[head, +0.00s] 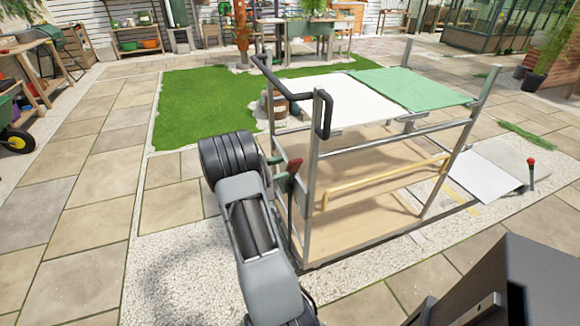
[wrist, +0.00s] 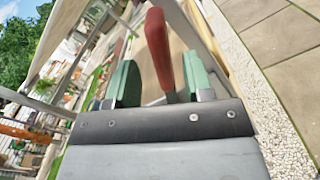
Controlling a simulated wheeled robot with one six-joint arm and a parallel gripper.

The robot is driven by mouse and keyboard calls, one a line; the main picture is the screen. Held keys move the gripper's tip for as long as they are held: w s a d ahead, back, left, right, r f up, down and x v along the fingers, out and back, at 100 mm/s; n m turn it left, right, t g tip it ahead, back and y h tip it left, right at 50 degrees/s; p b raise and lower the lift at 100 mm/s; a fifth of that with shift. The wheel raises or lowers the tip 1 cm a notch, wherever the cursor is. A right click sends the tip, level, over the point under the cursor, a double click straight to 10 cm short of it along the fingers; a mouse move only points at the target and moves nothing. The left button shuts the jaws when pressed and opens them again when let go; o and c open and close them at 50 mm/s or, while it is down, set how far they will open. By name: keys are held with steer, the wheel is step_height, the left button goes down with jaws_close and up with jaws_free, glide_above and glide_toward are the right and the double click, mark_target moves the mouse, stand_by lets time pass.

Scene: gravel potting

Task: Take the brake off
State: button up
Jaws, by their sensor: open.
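A brake lever with a red grip (head: 294,167) stands at the near left corner of the metal cart (head: 315,180). In the wrist view the red grip (wrist: 158,50) rises between the two green-padded fingers of my gripper (wrist: 161,80). My gripper is open, with a finger on each side of the lever and a gap showing on both sides. In the head view my gripper (head: 277,162) is beside the lever, partly hidden by my own arm. The lower end of the lever is hidden in the wrist view.
The cart has a white panel (head: 350,98) and a green panel (head: 412,88) on top, and a black handle (head: 322,115). A second red-topped lever (head: 531,162) stands at the right. Paving is open on the left.

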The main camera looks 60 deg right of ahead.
mark_target(287, 166)
steer(key=shift+x, duration=1.9)
steer(key=shift+c, duration=0.4)
jaws_close()
